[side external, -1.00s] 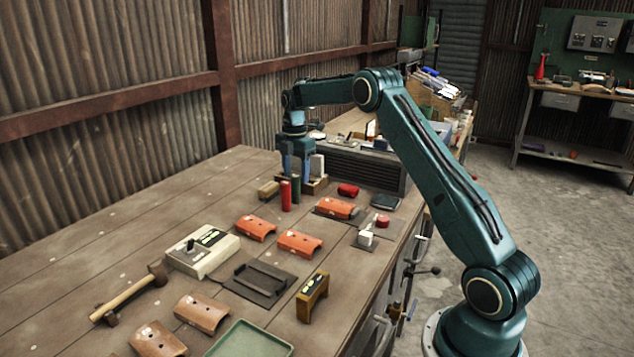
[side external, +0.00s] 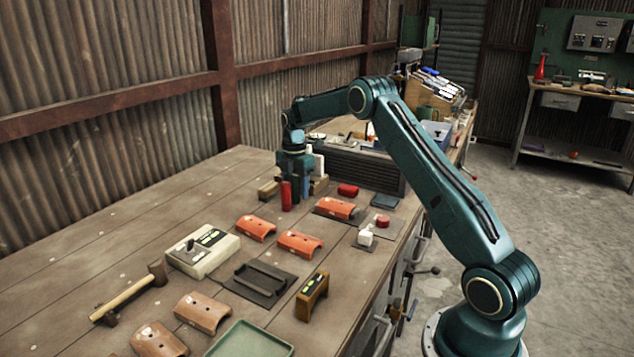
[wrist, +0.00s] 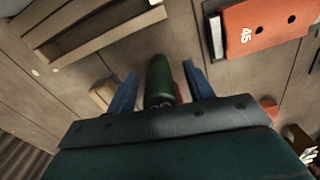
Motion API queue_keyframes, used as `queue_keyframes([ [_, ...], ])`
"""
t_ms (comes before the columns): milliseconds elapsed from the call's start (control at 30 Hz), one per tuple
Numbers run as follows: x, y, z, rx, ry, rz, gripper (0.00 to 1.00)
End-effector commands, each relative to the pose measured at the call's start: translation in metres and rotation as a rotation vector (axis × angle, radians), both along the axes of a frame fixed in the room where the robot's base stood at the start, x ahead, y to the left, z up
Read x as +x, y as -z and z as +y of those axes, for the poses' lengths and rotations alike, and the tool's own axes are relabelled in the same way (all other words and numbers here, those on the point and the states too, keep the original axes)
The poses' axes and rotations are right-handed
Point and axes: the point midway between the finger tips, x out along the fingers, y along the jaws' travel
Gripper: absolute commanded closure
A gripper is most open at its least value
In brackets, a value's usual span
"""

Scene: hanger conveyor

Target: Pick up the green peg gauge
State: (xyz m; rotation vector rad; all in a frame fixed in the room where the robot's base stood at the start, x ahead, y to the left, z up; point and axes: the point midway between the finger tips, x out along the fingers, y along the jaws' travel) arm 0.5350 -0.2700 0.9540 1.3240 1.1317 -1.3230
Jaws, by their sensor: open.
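The green peg gauge (wrist: 160,82) stands between my gripper's two blue fingers in the wrist view, with a gap on each side. My gripper (wrist: 161,90) is open and lowered around it. In the side view my gripper (side external: 296,190) is low over the bench, and its fingers largely hide the green peg gauge. A red peg (side external: 286,196) stands upright just in front of the fingers in the side view.
A wooden block (side external: 268,190) lies left of my gripper. Orange curved pieces (side external: 256,228) and a red cylinder (side external: 348,190) lie nearby. A dark grooved box (side external: 355,168) stands behind. The bench's left side is mostly clear.

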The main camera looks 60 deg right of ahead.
Motion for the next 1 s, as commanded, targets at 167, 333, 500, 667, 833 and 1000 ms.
queue_keyframes([
  [167,0.000,0.000,0.000,0.000,0.000,0.000,0.69],
  [333,0.000,0.000,0.000,0.000,0.000,0.000,0.93],
  [500,0.000,0.000,0.000,0.000,0.000,-0.001,0.93],
  [667,0.000,-0.002,0.000,0.000,0.000,-0.001,0.93],
  [833,0.000,-0.011,0.000,-0.001,0.000,-0.002,0.93],
  [1000,0.001,-0.030,0.000,-0.001,0.000,-0.003,0.93],
])
